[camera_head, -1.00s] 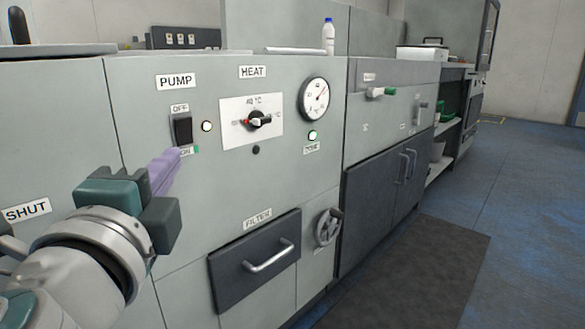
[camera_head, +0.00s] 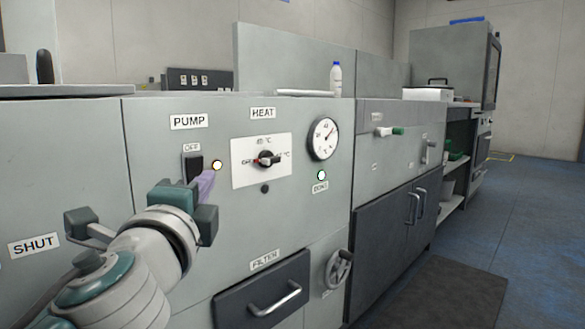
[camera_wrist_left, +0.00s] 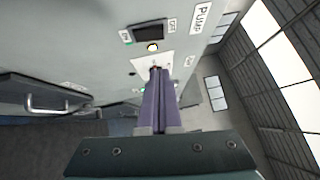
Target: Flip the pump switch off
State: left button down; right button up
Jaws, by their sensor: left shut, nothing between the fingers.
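The black pump rocker switch (camera_head: 193,166) sits on the grey panel under the PUMP label (camera_head: 188,121), with OFF written above it. It also shows at the top of the left wrist view (camera_wrist_left: 150,33). A lit round lamp (camera_head: 217,164) is just right of it. My left gripper (camera_head: 209,179) is shut and empty, its purple fingers pointing at the panel at the switch's lower right. The fingers also show in the left wrist view (camera_wrist_left: 158,72). They hide the area below the switch in the head view. I cannot tell whether they touch the panel. My right gripper is not in view.
A heat dial (camera_head: 265,159) and a gauge (camera_head: 323,138) are on the panel to the right. A dark filter drawer (camera_head: 262,291) with a bar handle and a handwheel (camera_head: 338,269) are lower down. Open floor lies to the right.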

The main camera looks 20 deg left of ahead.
aim_at(200, 162)
pick_arm(q)
jog(key=w+a, duration=0.2)
jog(key=a, duration=0.1)
jog(key=w+a, duration=0.1)
jog(key=shift+w+a+r, duration=0.25)
jog(key=shift+w+r, duration=0.05)
jog(key=shift+r, duration=0.1)
jog(key=p, duration=0.1)
jog(key=r+p, duration=0.1)
jog(key=shift+w+a+n+g+p, duration=0.1)
jog(key=shift+a+n+g+p, duration=0.2)
jog(key=shift+p, duration=0.05)
jog(key=shift+f+b, duration=0.45)
jog(key=shift+b, duration=0.05)
jog(key=shift+r, duration=0.1)
